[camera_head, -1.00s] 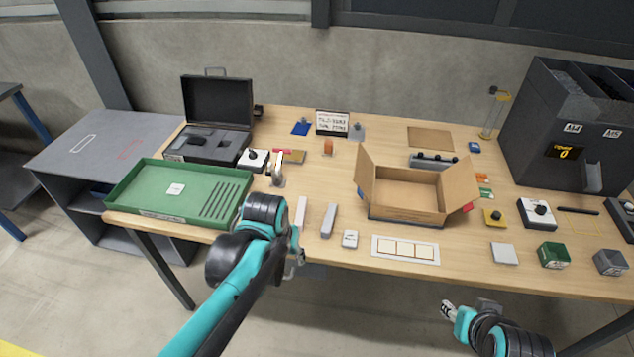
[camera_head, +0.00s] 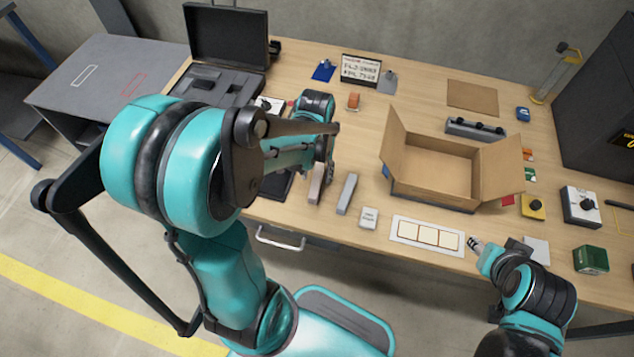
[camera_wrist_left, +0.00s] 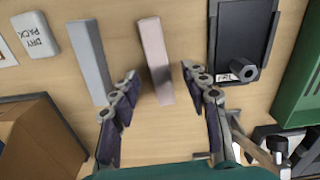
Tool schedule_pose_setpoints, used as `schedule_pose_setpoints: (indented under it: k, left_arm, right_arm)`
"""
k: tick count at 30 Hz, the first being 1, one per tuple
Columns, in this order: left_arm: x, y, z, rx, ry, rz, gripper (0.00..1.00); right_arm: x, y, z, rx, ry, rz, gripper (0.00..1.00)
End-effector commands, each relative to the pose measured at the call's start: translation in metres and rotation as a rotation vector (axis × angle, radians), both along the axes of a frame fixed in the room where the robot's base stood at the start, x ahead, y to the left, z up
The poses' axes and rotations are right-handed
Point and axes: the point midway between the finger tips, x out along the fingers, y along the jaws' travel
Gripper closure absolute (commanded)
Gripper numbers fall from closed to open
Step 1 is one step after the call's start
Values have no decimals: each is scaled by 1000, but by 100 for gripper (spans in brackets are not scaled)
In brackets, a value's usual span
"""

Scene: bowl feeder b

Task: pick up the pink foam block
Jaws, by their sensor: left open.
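The pink foam block (camera_wrist_left: 153,50) is a long, pale pink bar lying on the wooden table in the left wrist view. In the head view its pale side (camera_head: 316,188) shows just below my left gripper (camera_head: 322,160), which partly covers it. In the left wrist view my left gripper (camera_wrist_left: 160,76) is open, with one finger on each side of the block's near end and a gap on both sides. My right gripper (camera_head: 475,244) is near the table's front edge by the white card, apart from the block; its jaws are too small to read.
A grey bar (camera_head: 347,194) lies parallel, right of the pink block. A black tray (camera_wrist_left: 243,30) and green tray (camera_wrist_left: 303,85) lie on the block's other side.

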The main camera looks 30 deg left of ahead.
Motion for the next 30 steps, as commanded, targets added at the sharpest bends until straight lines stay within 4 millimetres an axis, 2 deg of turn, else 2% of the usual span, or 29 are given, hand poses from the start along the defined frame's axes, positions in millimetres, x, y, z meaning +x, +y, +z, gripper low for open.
schedule_pose_setpoints:
  k: [1,6,13,14,18,19,30]
  left_arm:
    - [0,-1,-12,0,0,-1,54]
    - [-1,-1,-36,0,-1,-1,54]
    - [-1,-1,-37,0,-1,0,54]
    - [-1,-1,-37,0,-1,0,57]
    - [-1,-1,-37,0,-1,0,94]
    - [-1,-1,-37,0,-1,0,99]
    - [-1,-1,-35,0,-1,0,99]
  right_arm:
    - [0,0,-9,0,0,0,60]
    - [0,0,-22,0,0,0,60]
    - [0,0,-21,0,0,0,60]
    - [0,0,-21,0,0,0,60]
    - [0,0,-21,0,0,0,60]
    - [0,0,-21,0,0,0,60]
    - [0,0,-20,0,0,0,60]
